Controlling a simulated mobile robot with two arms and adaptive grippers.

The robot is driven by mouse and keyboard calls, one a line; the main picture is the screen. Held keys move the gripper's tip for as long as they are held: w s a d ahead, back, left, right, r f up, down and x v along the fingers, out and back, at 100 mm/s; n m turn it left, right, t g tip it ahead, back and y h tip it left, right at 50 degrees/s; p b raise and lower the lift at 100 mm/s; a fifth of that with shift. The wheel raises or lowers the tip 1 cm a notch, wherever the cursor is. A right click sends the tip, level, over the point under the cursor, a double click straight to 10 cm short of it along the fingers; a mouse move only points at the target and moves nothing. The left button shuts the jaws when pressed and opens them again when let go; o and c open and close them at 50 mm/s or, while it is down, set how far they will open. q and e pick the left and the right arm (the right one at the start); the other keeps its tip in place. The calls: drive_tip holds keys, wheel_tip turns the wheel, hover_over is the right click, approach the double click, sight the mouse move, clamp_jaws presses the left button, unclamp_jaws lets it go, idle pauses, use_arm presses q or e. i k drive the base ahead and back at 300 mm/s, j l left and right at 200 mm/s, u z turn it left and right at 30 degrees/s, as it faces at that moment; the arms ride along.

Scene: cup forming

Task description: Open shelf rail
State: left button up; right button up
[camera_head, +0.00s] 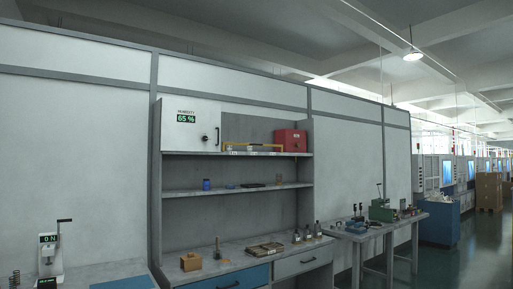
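A grey shelf unit (232,187) stands against the pale wall panels in the head view. A yellow rail (252,145) runs across the front of its upper shelf, just above the board. Small items behind the rail are too small to tell. Neither of my grippers is in view.
The white door (187,125) reads "65 %". The red box (291,140) is at the upper shelf's right end. Small items sit on the middle shelf (240,189). Below, a worktop holds a wooden block (191,262), a tray (265,249) and bottles. A green machine (381,210) stands right.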

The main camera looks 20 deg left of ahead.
sight(223, 143)
drive_tip(key=i+j+u, duration=0.2)
drive_tip(key=i, duration=0.25)
drive_tip(key=i+u, duration=0.2)
drive_tip(key=i, duration=0.25)
